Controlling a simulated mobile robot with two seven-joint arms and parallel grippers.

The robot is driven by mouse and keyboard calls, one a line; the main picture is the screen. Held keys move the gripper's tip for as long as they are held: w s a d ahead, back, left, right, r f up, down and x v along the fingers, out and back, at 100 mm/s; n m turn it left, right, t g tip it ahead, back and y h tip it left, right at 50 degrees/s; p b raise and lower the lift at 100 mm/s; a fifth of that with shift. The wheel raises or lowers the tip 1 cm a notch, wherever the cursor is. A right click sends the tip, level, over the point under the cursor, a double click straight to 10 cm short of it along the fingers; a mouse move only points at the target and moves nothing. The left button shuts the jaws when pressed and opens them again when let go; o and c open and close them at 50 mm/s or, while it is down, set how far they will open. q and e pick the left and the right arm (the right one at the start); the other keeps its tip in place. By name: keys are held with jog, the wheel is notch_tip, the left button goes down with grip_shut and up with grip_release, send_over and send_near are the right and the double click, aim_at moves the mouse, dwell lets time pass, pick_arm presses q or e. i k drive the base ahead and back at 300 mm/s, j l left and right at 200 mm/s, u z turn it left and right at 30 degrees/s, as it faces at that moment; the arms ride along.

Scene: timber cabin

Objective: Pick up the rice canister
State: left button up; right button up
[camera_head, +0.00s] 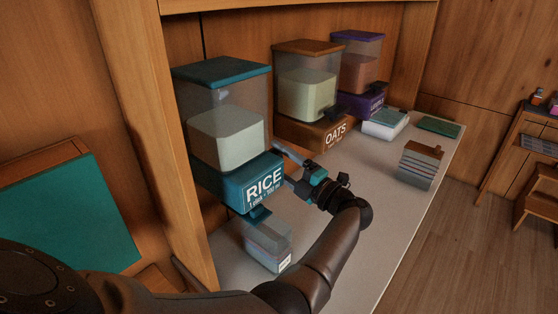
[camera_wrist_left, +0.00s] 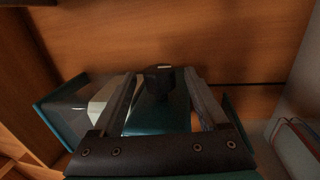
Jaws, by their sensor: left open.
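The rice canister (camera_head: 237,140) stands upright at the near left of the shelf top. It has a teal lid, a clear body part filled with white, and a teal base marked RICE. My left gripper (camera_head: 283,165) is open at the right side of the base, with one finger toward the back and one toward the front. In the left wrist view the open fingers (camera_wrist_left: 160,73) have the teal base (camera_wrist_left: 158,117) and a dark knob (camera_wrist_left: 160,80) between them. Contact cannot be told. My right gripper is not in view.
A small clear box (camera_head: 268,246) stands in front of the rice base. An OATS canister (camera_head: 307,92) and a purple-lidded canister (camera_head: 360,70) stand farther back. A white box (camera_head: 385,123) and a striped block (camera_head: 420,165) are to the right. The pale counter (camera_head: 365,180) is clear between.

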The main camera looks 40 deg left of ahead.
aim_at(270, 243)
jog(key=l, duration=0.7)
jog(key=k+l, duration=0.1)
jog(key=l, duration=0.65)
